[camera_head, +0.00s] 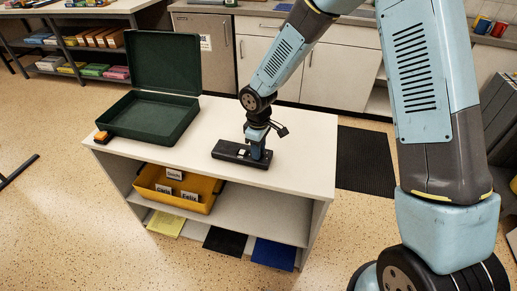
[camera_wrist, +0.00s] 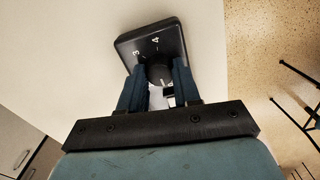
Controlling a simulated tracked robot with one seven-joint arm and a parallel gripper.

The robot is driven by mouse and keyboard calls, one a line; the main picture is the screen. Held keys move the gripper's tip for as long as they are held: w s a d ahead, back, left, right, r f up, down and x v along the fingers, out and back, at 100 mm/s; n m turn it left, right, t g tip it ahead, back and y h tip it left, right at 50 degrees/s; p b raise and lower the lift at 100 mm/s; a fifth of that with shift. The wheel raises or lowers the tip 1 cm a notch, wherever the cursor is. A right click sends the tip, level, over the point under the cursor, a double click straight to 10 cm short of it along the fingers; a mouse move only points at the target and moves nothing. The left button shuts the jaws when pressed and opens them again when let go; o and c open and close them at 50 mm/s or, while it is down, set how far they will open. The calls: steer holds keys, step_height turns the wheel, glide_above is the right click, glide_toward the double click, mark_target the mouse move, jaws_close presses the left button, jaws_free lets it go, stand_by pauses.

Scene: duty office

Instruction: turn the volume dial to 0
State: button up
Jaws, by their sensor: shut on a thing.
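The black control box (camera_head: 225,150) lies flat on the white cabinet top in the head view. In the wrist view the box (camera_wrist: 140,42) shows the numbers 3 and 4 on its face beyond the dial. The round dark volume dial (camera_wrist: 158,72) sits between my fingers. My gripper (camera_wrist: 160,78) is shut on the dial, one blue finger on each side. In the head view my gripper (camera_head: 258,153) points down onto the box's right part and hides the dial. A pale mark shows at the dial's near side, but its exact setting cannot be read.
An open green case (camera_head: 150,118) stands on the cabinet top (camera_head: 285,165) to the left, with a small orange-and-black object (camera_head: 102,137) beside it. A yellow bin (camera_head: 148,184) with labelled compartments sits on the shelf below. The top right of the box is clear.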

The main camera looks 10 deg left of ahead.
steer(key=shift+n, duration=0.6)
steer(key=o, duration=0.8)
steer(key=shift+c, duration=0.2)
steer(key=shift+r, duration=0.1)
step_height(320, 180, up, 14)
steer(key=shift+f, duration=0.25)
